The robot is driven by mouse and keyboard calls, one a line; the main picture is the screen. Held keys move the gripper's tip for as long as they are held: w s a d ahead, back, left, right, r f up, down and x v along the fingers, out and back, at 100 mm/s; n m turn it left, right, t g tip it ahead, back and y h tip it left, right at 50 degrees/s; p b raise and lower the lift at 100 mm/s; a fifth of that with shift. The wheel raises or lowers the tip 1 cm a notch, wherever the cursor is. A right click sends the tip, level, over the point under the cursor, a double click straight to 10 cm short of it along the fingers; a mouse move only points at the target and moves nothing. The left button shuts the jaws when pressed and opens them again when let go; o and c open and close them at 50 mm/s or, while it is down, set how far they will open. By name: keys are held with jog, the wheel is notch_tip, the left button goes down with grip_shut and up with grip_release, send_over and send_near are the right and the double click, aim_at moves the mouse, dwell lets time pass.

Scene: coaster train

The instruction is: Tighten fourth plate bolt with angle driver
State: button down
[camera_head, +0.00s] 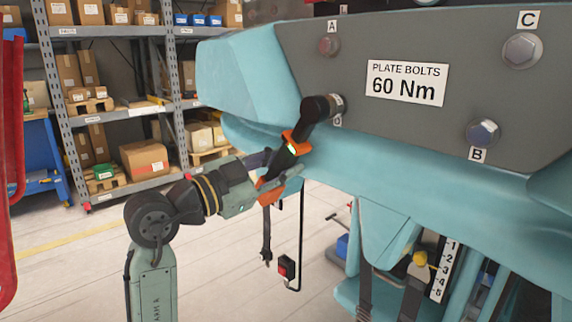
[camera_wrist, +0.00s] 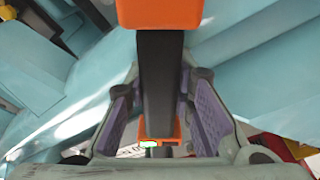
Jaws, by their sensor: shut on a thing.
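My gripper (camera_head: 278,182) is shut on the angle driver (camera_head: 289,157), a black and orange tool with a small lit green display. In the wrist view its dark handle (camera_wrist: 160,90) runs between my two purple-padded fingers. The driver's black angled head (camera_head: 318,108) is at the lower left corner of the grey plate (camera_head: 410,45), by a label that looks like D. The head hides the bolt there; I cannot tell whether it is fully seated. Bolt A (camera_head: 328,46), bolt C (camera_head: 522,50) and bolt B (camera_head: 483,133) are uncovered on the plate.
The plate carries a "PLATE BOLTS 60 Nm" sign (camera_head: 407,83). The teal coaster body (camera_head: 420,165) surrounds the plate and overhangs my arm. A red and black pendant (camera_head: 287,267) hangs below. Shelves with boxes (camera_head: 145,158) stand behind on the left; the floor between is mostly clear.

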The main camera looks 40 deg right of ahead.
jog(key=shift+s+a+r+b, duration=0.15)
jog(key=shift+a+b, duration=0.35)
jog(key=shift+a, duration=1.5)
